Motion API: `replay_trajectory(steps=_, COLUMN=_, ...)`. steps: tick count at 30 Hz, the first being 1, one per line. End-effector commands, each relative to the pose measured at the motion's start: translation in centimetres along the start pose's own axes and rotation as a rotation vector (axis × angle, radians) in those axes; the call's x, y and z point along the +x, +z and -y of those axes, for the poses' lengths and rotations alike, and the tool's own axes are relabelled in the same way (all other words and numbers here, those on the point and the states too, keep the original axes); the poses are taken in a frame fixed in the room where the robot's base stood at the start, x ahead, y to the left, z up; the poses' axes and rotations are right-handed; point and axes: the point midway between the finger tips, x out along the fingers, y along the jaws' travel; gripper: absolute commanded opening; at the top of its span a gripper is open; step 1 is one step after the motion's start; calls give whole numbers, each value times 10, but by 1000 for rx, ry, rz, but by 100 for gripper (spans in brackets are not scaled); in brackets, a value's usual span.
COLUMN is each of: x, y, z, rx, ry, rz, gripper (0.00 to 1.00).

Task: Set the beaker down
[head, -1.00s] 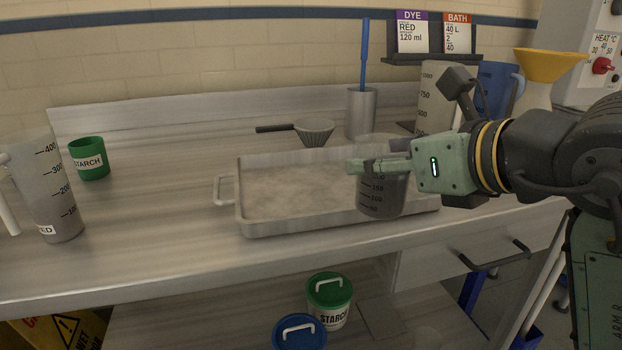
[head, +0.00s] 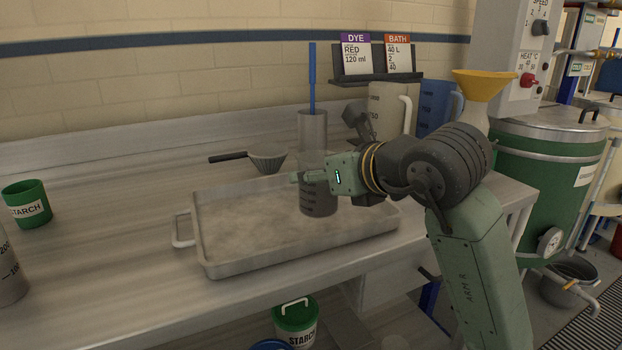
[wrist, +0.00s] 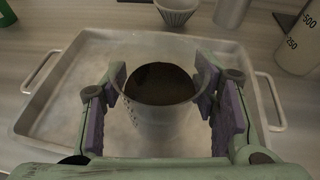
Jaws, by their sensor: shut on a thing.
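The beaker (head: 319,196) is a clear, graduated vessel with dark content in its lower part. My gripper (head: 308,178) is shut on it, with one finger showing in front of its wall in the head view. In the wrist view the beaker (wrist: 160,112) stands between the two purple finger pads, its mouth open toward the camera and dark content inside. It is upright over the right part of the shallow metal tray (head: 210,262). I cannot tell whether its base touches the tray floor. The tray also fills much of the wrist view (wrist: 52,130).
Behind the tray are a sieve (head: 269,158), a metal canister with a blue rod (head: 313,130), a large graduated jug (head: 388,110) and a blue jug (head: 433,106). A green starch cup (head: 28,204) stands at left. The bench between cup and tray is clear.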

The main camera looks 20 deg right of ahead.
Motion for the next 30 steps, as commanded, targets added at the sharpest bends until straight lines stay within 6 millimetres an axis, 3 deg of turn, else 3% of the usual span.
replay_trajectory(steps=12, x=31, y=11, z=5, rx=0, ry=1, rz=1, gripper=18)
replay_trajectory(steps=22, x=42, y=-18, z=5, rx=0, ry=0, rz=1, gripper=18)
replay_trajectory(steps=30, x=43, y=-23, z=5, rx=-1, ry=-1, rz=2, gripper=18)
